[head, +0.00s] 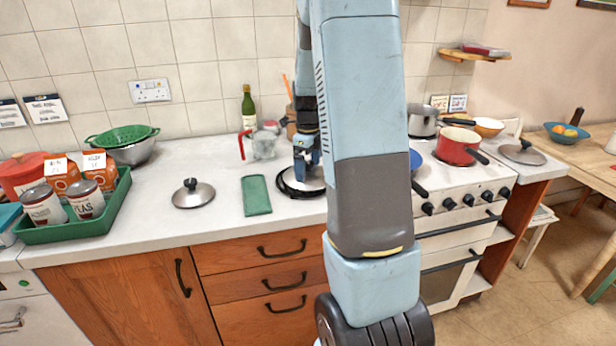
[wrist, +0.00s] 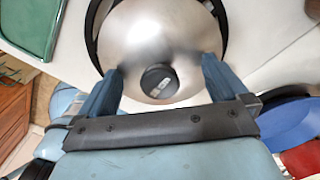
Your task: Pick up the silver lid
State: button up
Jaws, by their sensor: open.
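A silver lid (wrist: 150,35) with a black knob (wrist: 159,81) lies below my gripper (wrist: 160,70) in the wrist view. The open fingers stand on either side of the knob, with nothing held between them. In the head view my gripper (head: 306,172) is low over this lid (head: 314,186), on the counter left of the stove. A dark ring shows around the lid's edge. My gripper hides part of the lid there. A second silver lid (head: 193,194) lies further left on the counter, and a third lid (head: 522,152) lies right of the stove.
A green cloth (head: 256,195) lies left of the gripper. A glass jug with a red handle (head: 262,145) and a green bottle (head: 248,107) stand behind. A red pot (head: 457,147) and steel pot (head: 423,121) are on the stove. A green tray (head: 75,228) holds tins.

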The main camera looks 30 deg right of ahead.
jog(key=shift+s+f, duration=0.1)
jog(key=shift+s, duration=0.05)
jog(key=c, duration=1.2)
jog(key=shift+o, duration=0.2)
